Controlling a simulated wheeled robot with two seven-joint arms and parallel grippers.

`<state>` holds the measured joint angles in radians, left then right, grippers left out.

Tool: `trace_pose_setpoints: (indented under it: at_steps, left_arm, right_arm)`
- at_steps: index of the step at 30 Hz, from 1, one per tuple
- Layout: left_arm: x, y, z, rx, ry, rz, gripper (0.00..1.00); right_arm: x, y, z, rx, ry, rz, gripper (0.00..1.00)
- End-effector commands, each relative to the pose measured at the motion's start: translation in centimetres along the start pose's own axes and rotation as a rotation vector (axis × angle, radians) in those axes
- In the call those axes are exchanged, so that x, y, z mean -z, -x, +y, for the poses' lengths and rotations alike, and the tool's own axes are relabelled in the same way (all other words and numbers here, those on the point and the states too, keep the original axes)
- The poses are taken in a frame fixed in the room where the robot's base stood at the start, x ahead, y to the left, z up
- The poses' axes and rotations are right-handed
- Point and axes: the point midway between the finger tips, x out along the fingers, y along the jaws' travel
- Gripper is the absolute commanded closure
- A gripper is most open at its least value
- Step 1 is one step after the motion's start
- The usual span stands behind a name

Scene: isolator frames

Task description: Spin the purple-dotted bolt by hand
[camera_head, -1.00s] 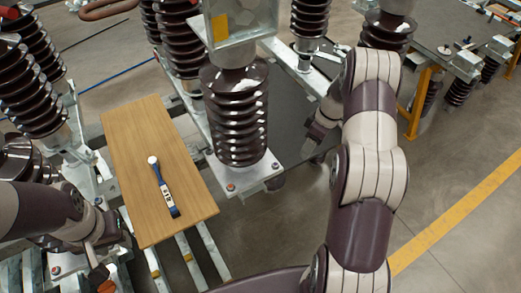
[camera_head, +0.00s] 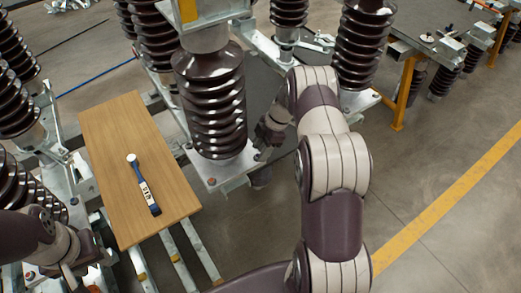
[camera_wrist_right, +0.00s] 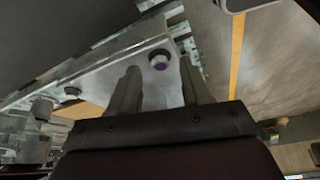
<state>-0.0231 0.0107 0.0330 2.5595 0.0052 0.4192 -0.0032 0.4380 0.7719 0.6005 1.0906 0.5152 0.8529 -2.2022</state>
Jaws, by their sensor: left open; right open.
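The purple-dotted bolt (camera_wrist_right: 159,60) shows in the right wrist view, a hex head with a purple mark on a pale metal flange plate (camera_wrist_right: 110,72). My right gripper (camera_wrist_right: 159,78) is open, its two fingers pointing toward the plate with the bolt in the gap just beyond the tips. I cannot tell whether the fingers touch the plate. In the head view my right gripper (camera_head: 264,138) is beside the base of the middle brown ribbed insulator (camera_head: 212,105); the purple dot cannot be made out there. My left gripper (camera_head: 88,272) is open and empty at the lower left.
Another bolt (camera_wrist_right: 71,91) sits further left on the plate. A wooden board (camera_head: 115,150) with a blue-and-white tool (camera_head: 143,186) lies left of the insulator. Several more insulators stand around. The floor right of my right arm is open, with a yellow line (camera_head: 440,205).

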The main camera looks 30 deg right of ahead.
Motion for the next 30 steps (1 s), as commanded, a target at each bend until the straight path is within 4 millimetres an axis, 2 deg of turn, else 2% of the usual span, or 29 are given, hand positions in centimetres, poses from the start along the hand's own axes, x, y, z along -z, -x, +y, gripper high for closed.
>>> trace_pose_setpoints:
  at_steps: [3, 10, 11, 12, 15, 23, 30]
  left_arm:
    - [0.0, 0.2, 0.0, 0.0, 0.0, -0.001, 0.57]
    - [0.0, 0.2, 0.0, 0.0, 0.0, -0.001, 0.57]
    - [0.0, 0.2, 0.0, 0.0, 0.0, -0.001, 0.57]
    - [0.0, 0.2, 0.0, 0.0, 0.0, -0.001, 0.57]
    - [0.0, 0.2, 0.0, 0.0, 0.0, -0.001, 0.57]
    - [0.0, 0.0, 0.0, 0.0, 0.0, -0.001, 0.57]
    - [-0.2, -1.3, 0.0, 0.0, 0.0, -0.001, 0.57]
  right_arm:
    - [0.0, -0.7, 0.0, -0.001, 0.001, -0.001, 0.52]
    - [0.0, -0.9, 0.0, -0.001, 0.0, -0.001, 0.52]
    - [0.0, -0.8, 0.0, -0.001, 0.0, -0.001, 0.58]
    - [0.0, -0.8, 0.0, -0.001, 0.0, -0.001, 0.71]
    - [0.0, -0.8, 0.0, -0.001, 0.0, -0.001, 1.0]
    - [-0.1, -0.9, 0.0, -0.005, -0.012, -0.001, 1.0]
    - [-0.2, -1.1, -0.1, -0.044, -0.101, -0.001, 1.0]
